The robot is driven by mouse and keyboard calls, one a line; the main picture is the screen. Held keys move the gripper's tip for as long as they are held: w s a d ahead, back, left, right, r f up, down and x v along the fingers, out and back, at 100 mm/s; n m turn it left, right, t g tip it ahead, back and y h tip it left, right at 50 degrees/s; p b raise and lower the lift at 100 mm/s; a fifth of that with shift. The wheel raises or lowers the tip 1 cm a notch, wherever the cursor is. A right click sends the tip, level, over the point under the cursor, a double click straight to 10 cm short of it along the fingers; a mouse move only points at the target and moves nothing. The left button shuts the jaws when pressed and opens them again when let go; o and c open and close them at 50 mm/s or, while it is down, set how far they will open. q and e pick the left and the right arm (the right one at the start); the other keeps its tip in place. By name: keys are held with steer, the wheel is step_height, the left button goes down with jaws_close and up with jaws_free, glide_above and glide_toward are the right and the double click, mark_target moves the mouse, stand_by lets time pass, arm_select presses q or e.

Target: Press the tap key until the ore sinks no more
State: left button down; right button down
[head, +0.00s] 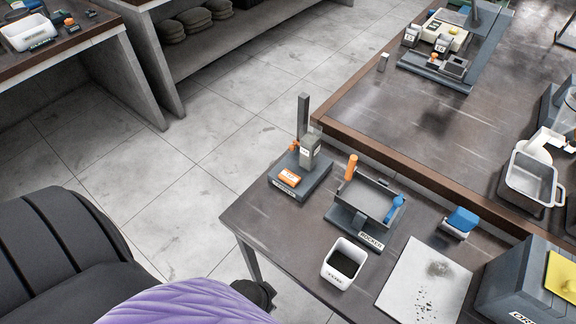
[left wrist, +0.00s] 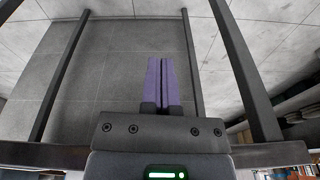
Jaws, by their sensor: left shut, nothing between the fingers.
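A grey device (head: 303,180) with an upright post and an orange key (head: 289,178) on its base stands at the far left corner of the near table in the head view. The lettering on it is too small to read. A white tub (head: 330,272) holds dark grainy matter (head: 344,263), perhaps the ore. No ore is seen sinking. My left gripper (left wrist: 162,62) shows in the left wrist view with its purple fingers shut and empty, above the floor and dark table-frame bars. It is away from the key. My right gripper is not in view.
Beside the device is a tray labelled ROCKER (head: 370,200) with orange and blue handles. A white sheet (head: 402,284) with dark crumbs, a blue-topped block (head: 461,221) and a grey box (head: 535,285) stand to the right. The table's front left is clear.

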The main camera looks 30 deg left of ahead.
arm_select(q)
steer(key=w+r+p, duration=0.1)
steer(key=w+r, duration=0.1)
steer(key=r, duration=0.3)
steer(key=w+r+t+h+p, duration=0.1)
steer(key=w+r, duration=0.2)
steer(key=r, duration=0.3)
steer(key=w+r+t+p, duration=0.1)
steer(key=w+r, duration=0.2)
steer(key=r, duration=0.3)
steer(key=shift+w+n+h, duration=0.25)
steer(key=shift+n+h, duration=0.05)
steer(key=shift+n, duration=0.1)
steer(key=w+a+r+n+t+h, duration=0.2)
steer(key=w+a+r, duration=0.1)
steer(key=w, duration=0.5)
step_height(320, 180, up, 4)
steer(key=n+t, duration=0.2)
steer(key=n, duration=0.2)
glide_above(287, 178)
steer(key=shift+r+p, duration=0.2)
steer(key=shift+p, duration=0.25)
steer(key=shift+f, duration=0.1)
step_height(287, 178, down, 8)
steer(key=b, duration=0.8)
steer(key=shift+f+b, duration=0.1)
steer(key=shift+b, duration=0.2)
steer(key=shift+f, duration=0.25)
steer(key=shift+f, duration=0.15)
